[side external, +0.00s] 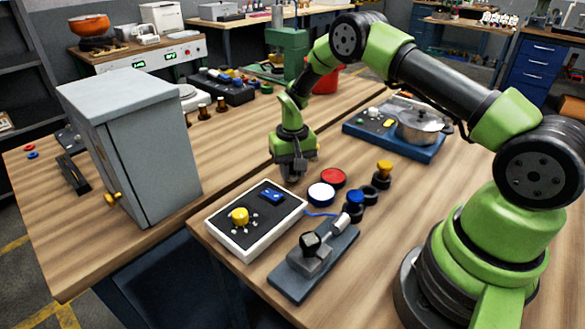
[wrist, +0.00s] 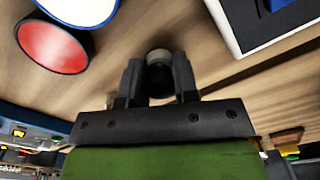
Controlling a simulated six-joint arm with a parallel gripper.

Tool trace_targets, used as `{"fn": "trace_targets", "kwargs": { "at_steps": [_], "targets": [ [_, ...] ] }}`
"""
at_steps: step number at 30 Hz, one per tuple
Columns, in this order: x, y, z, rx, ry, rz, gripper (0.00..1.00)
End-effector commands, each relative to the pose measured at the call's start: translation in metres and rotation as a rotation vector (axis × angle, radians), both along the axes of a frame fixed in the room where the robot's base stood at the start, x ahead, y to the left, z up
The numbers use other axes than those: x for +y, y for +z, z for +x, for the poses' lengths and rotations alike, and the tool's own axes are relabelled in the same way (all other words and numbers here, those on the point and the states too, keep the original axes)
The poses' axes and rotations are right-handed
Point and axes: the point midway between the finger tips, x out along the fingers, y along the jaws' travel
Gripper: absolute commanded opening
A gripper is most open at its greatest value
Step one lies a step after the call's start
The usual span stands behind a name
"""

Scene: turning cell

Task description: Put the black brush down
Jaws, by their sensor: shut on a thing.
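My gripper (side external: 292,175) points down over the wooden table, just behind the white-edged control box. In the wrist view my gripper (wrist: 158,85) has its two fingers closed on a dark, rounded thing with a pale end, which I take for the black brush (wrist: 158,76). Most of the brush is hidden by the fingers and the foreshortened view. In the side view it cannot be told apart from the dark fingers. Whether its lower end touches the table is unclear.
The control box (side external: 230,248) with a yellow knob stands in front of my gripper. A red disc (side external: 334,178) and a white disc (side external: 321,194) lie to the right, near black-based knobs (side external: 381,178). A lever block (side external: 313,265) stands in front. Bare wood (side external: 245,175) lies left of my gripper.

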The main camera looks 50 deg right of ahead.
Motion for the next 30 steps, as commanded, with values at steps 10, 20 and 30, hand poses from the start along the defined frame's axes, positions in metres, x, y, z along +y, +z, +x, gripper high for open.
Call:
{"fn": "trace_targets", "kwargs": {
  "at_steps": [10, 20, 30],
  "targets": [
    [0.000, -0.003, 0.000, 0.000, 0.000, 0.000, 0.44],
    [0.000, -0.001, 0.000, 0.000, 0.001, 0.000, 0.54],
    [0.000, 0.055, 0.001, -0.005, 0.000, -0.001, 0.54]
  ]
}}
